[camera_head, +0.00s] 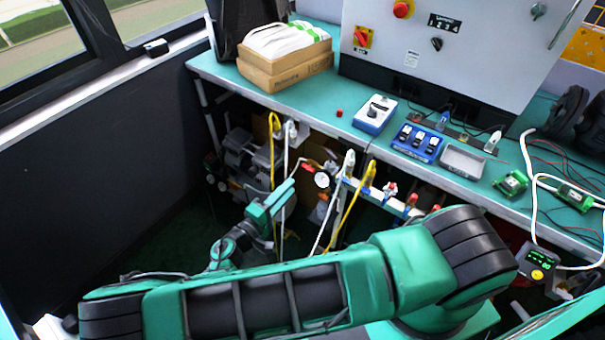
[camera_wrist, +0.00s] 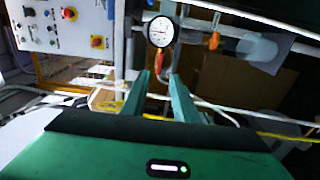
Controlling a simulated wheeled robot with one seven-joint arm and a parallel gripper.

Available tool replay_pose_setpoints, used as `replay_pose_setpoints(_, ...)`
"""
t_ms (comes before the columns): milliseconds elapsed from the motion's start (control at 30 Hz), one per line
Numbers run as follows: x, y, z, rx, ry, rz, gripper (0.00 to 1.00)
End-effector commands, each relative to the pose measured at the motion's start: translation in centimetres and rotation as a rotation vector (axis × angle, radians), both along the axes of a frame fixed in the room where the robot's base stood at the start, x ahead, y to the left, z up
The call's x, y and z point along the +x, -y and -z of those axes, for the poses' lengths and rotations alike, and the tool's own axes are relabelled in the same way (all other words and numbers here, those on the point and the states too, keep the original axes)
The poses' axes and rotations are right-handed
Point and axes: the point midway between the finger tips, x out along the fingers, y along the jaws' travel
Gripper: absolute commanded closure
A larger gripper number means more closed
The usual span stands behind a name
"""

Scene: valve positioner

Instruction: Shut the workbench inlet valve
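Under the workbench (camera_head: 430,178), a white pipe carries a red lever handle (camera_head: 310,163) beside a round white pressure gauge (camera_head: 322,180). I cannot tell for certain whether this is the inlet valve. My gripper (camera_head: 292,184) is just left of the handle and gauge in the head view. In the wrist view my gripper (camera_wrist: 160,74) has its two green fingers apart, with no object clearly held between them. The gauge (camera_wrist: 161,31) is just beyond the fingertips there. An orange-red part (camera_wrist: 213,40) is to its right. The lever's exact angle is too small to tell.
Yellow hoses (camera_head: 273,150) and white pipes run close around my gripper. A manifold (camera_head: 375,195) with several coloured fittings is to the right. The bench top holds cardboard boxes (camera_head: 285,72), a blue device (camera_head: 375,114) and a control cabinet (camera_head: 460,50). A dark wall closes the left side.

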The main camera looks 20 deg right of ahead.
Motion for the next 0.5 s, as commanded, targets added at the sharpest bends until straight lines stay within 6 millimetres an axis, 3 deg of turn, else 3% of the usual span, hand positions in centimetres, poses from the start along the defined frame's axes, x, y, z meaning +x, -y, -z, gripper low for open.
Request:
replay_pose_setpoints(300,3.2,4.6,0.0,0.0,-0.001,0.003,0.73)
replay_pose_setpoints(500,4.5,6.3,0.0,0.0,-0.003,0.003,0.73)
